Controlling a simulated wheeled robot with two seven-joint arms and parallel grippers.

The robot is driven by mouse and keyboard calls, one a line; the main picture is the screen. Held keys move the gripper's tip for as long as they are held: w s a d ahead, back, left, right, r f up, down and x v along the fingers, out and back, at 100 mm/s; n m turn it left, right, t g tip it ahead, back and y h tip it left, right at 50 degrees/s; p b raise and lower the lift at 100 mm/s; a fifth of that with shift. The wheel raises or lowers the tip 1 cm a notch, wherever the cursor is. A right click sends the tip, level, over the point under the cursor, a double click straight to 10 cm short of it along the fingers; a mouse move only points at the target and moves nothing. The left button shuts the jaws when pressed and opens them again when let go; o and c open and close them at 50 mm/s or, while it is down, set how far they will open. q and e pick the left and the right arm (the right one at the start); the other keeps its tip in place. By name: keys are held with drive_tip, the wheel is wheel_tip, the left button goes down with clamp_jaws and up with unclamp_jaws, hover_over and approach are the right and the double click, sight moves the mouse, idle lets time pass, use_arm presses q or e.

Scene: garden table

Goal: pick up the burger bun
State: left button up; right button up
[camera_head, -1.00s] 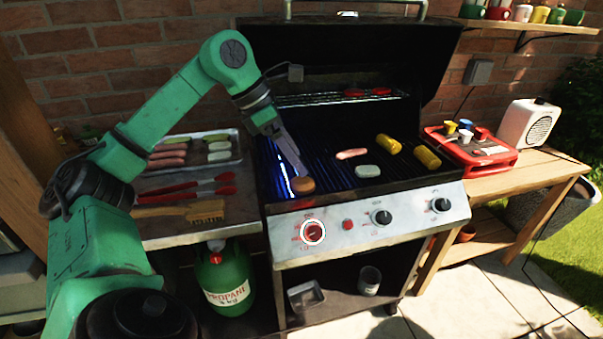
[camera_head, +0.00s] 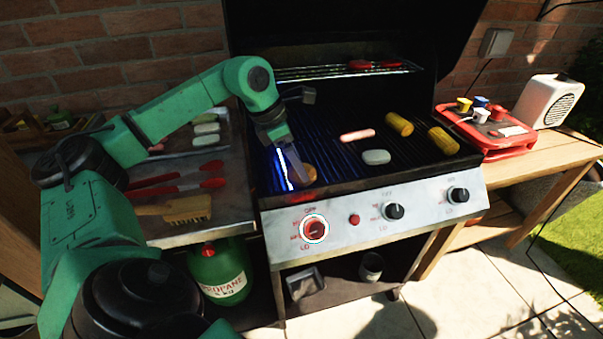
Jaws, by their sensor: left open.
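The burger bun (camera_head: 309,173) is round and golden brown. It lies at the front left of the grill grate (camera_head: 345,180). My left gripper (camera_head: 300,172) points down at the bun from above, with its fingers at the bun's left side and partly covering it. The gripper is open; I cannot tell whether a finger touches the bun. My right gripper is not in view.
On the grate lie a sausage (camera_head: 357,135), a pale oval piece (camera_head: 376,157) and two yellow corn cobs (camera_head: 399,124). Red tongs (camera_head: 180,186) and a brush (camera_head: 188,208) lie on the left shelf. A red caddy (camera_head: 488,130) stands on the right table.

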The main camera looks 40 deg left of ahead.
use_arm(q)
drive_tip(key=shift+w+d+f, duration=0.1)
drive_tip(key=shift+w+f, duration=0.2)
drive_tip(key=shift+f, duration=0.35)
drive_tip(key=c, duration=0.9)
drive_tip(key=shift+r, duration=0.1)
drive_tip(key=shift+c, duration=0.2)
